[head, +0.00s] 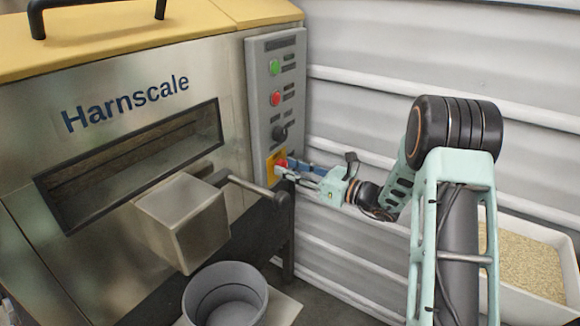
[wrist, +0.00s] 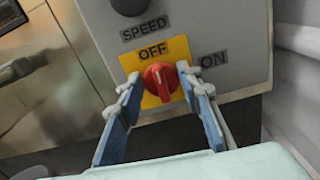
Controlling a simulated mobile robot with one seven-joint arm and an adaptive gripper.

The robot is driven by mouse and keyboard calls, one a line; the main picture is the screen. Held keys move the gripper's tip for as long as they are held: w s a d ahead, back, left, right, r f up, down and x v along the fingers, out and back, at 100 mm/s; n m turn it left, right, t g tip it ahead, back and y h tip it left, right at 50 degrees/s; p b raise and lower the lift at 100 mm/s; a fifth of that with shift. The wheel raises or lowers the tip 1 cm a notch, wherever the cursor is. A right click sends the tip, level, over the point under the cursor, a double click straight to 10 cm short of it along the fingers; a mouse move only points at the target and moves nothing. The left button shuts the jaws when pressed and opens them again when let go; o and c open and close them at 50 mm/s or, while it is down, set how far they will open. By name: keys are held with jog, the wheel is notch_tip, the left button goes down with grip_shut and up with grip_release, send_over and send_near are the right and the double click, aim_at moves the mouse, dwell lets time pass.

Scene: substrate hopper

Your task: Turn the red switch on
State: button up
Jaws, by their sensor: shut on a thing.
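The red switch (wrist: 161,81) is a rotary knob on a yellow plate (wrist: 177,50) low on the grey control panel (wrist: 230,25). An OFF label stands just above it and an ON label to its right. Its grip ridge stands about upright in the picture, toward OFF. My gripper (wrist: 159,77) has its two blue-padded fingers on either side of the knob, shut on it. In the head view the red switch (head: 281,164) is partly hidden behind the fingertips of my gripper (head: 287,171), which reaches in from the right.
Above the switch are a black speed knob (head: 280,133), a red button (head: 275,98) and a green button (head: 275,67). A metal chute box (head: 182,222) and a lever (head: 245,186) stand left of my gripper. A grey bucket (head: 225,295) is below. A tray of grain (head: 530,265) is at right.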

jog(key=shift+w+d+f+m+p, duration=0.1)
jog(key=shift+f+m+p, duration=0.05)
jog(key=shift+m+p, duration=2.7)
jog(key=shift+w+d+f+m+p, duration=0.1)
jog(key=shift+m+p, duration=2.65)
jog(key=shift+m, duration=0.15)
jog(key=shift+w+f+m+p, duration=0.1)
jog(key=shift+f+m+p, duration=0.05)
jog(key=shift+m+p, duration=2.7)
jog(key=o, duration=1.1)
jog(key=shift+o, duration=0.2)
